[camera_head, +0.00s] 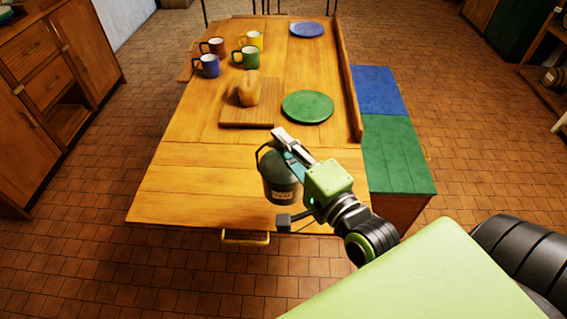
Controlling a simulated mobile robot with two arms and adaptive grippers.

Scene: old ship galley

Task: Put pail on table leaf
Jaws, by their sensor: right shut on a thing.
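The pail (281,188) is a small dark grey bucket with a pale label and a handle. It is at the near part of the wooden table, over the table leaf (185,195). My right gripper (287,145) is shut on the pail at its upper side, and the fingers hide part of its rim. The pail looks nearly upright. I cannot tell whether its bottom touches the leaf. My left gripper is not in view.
A green plate (307,107), a cutting board (232,116) with a bread loaf (249,90), several mugs (207,66) and a blue plate (307,30) stand farther back. A bench with a green top (398,155) is at right. The leaf's left side is clear.

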